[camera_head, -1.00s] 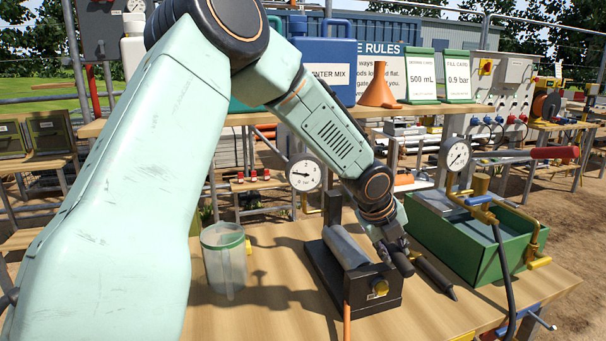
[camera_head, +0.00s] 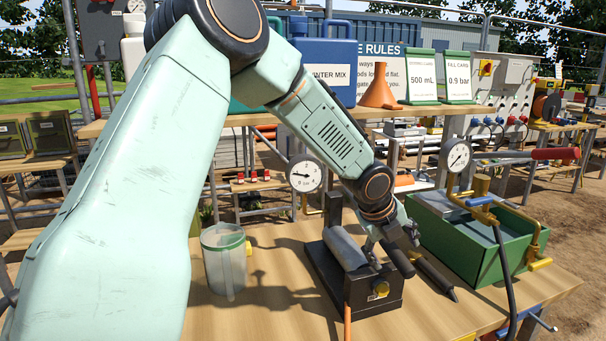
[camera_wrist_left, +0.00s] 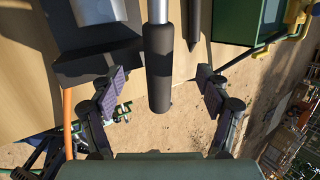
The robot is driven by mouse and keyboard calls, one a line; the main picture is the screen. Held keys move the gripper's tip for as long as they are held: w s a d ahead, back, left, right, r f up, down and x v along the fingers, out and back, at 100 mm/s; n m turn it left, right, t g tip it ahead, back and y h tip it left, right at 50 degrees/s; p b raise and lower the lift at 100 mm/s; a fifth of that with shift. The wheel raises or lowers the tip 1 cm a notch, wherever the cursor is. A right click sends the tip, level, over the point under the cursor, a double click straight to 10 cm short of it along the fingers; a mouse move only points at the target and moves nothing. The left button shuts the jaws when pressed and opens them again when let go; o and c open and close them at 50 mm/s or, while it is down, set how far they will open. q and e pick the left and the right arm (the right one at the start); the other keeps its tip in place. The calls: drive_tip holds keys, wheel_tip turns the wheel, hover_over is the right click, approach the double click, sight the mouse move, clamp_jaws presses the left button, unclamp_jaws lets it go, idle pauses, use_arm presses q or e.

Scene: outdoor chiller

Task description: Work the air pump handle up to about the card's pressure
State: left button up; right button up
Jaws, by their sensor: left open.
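The air pump (camera_head: 343,248) lies on the wooden bench, a grey cylinder on a dark base with a yellow knob and an orange hose. Its dark handle grip (camera_head: 399,261) is on a silver rod, clear in the left wrist view (camera_wrist_left: 159,70). My left gripper (camera_head: 390,243) is open. In the left wrist view its fingers (camera_wrist_left: 162,80) stand apart on either side of the grip, with gaps on both sides. The fill card (camera_head: 457,78) reads 0.9 bar. A round gauge (camera_head: 305,174) stands behind the pump; its reading is too small to tell. My right gripper is not in view.
A green tank (camera_head: 487,258) with a red-handled lever (camera_head: 555,154) and another gauge (camera_head: 457,155) stands right of the pump. A clear jug (camera_head: 224,265) stands left. A dark pointed tool (camera_head: 436,278) lies beside the grip. The front right bench top is clear.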

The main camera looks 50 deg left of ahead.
use_arm(q)
drive_tip(key=p+v, duration=0.2)
drive_tip(key=v, duration=0.5)
idle(0.3)
drive_tip(key=shift+s, duration=0.1)
wheel_tip(320, 180, up, 10)
idle(0.6)
